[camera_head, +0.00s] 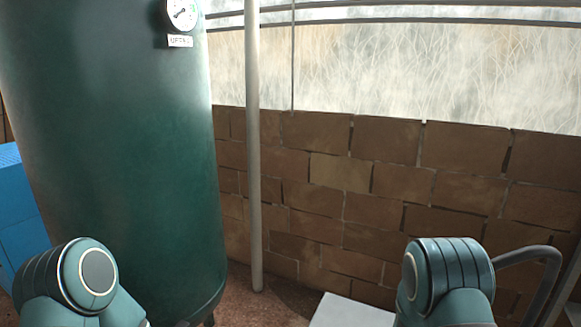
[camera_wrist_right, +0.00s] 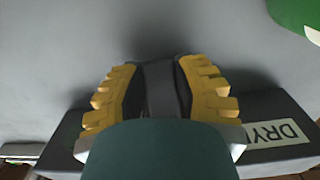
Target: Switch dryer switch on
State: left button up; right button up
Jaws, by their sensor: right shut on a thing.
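In the right wrist view, my right gripper (camera_wrist_right: 157,80) has its two yellow ribbed fingers shut on a dark grey upright piece (camera_wrist_right: 160,98), which looks like the dryer switch lever. Behind it is a dark box (camera_wrist_right: 262,107) with a pale label (camera_wrist_right: 278,138) starting "DRY"; the rest of the label is cut off. My dark green gripper body hides the lower part of the lever and box. Whether the switch is on or off cannot be told. The head view shows only my arm links; neither gripper nor the switch is visible there.
A large green tank (camera_head: 115,150) with a gauge (camera_head: 182,14) stands at left, beside a blue box (camera_head: 20,215). A thin pole (camera_head: 253,150) stands before a brick wall (camera_head: 370,190). A pale flat surface (camera_head: 350,312) lies low in the middle.

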jog(key=shift+r, duration=0.15)
jog(key=shift+r+p, duration=1.45)
jog(key=shift+r, duration=0.4)
jog(key=shift+c, duration=0.2)
jog(key=shift+r, duration=0.1)
jog(key=shift+c, duration=1)
jog(key=shift+r+p, duration=0.25)
jog(key=shift+p, duration=0.2)
grip_shut()
jog(key=shift+r+p, duration=0.35)
jog(key=shift+r, duration=0.05)
jog(key=o, duration=1.1)
grip_release()
jog(key=shift+c, duration=0.2)
